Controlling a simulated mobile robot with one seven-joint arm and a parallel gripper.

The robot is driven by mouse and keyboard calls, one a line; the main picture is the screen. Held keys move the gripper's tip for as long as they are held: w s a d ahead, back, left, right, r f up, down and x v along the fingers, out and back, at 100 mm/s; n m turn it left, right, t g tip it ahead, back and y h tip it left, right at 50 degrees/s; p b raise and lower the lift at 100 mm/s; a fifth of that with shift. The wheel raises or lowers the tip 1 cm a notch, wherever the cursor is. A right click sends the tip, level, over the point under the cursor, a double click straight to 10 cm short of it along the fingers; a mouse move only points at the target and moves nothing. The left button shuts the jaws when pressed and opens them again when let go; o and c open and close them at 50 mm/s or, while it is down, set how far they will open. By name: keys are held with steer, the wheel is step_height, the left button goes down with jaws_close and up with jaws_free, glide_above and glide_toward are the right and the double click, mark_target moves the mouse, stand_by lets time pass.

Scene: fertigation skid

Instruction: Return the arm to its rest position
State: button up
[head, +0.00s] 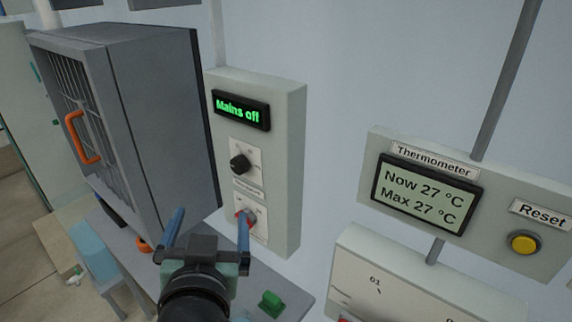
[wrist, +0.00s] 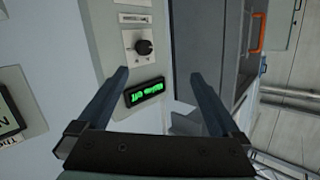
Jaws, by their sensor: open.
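My gripper (head: 209,214) is in the lower middle of the head view, in front of a grey control box (head: 283,170) on the wall. Its two blue-grey fingers are spread wide with nothing between them. In the wrist view the open fingers (wrist: 160,76) frame the box's green-lit display (wrist: 146,92), which appears upside down. In the head view this display (head: 241,110) reads "Mains off". A black rotary knob (head: 240,165) sits below it, and a red and grey switch (head: 244,217) sits lower, partly beside the right finger. I cannot tell whether that finger touches it.
A grey cabinet (head: 160,120) with an orange handle (head: 82,138) stands left of the box. A thermometer panel (head: 375,215) showing 27 °C and a yellow reset button (head: 523,243) are at right. A green block (head: 271,304) lies on the grey bench below.

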steer(key=s+d+r+t, duration=0.1)
steer(key=d+r+t, duration=0.2)
steer(key=r, duration=0.7)
steer(key=d+r+t, duration=0.3)
steer(key=r, duration=0.7)
steer(key=s+d+r+t+h, duration=0.1)
steer(key=s+d+r+t, duration=0.1)
steer(key=r, duration=0.5)
steer(key=s+d+r+t+h, duration=0.1)
steer(key=s+d+r+t, duration=0.2)
steer(key=s+r, duration=0.3)
steer(key=shift+s+r+n+t, duration=0.3)
steer(key=shift+s+r+t, duration=0.1)
steer(key=shift+s, duration=0.2)
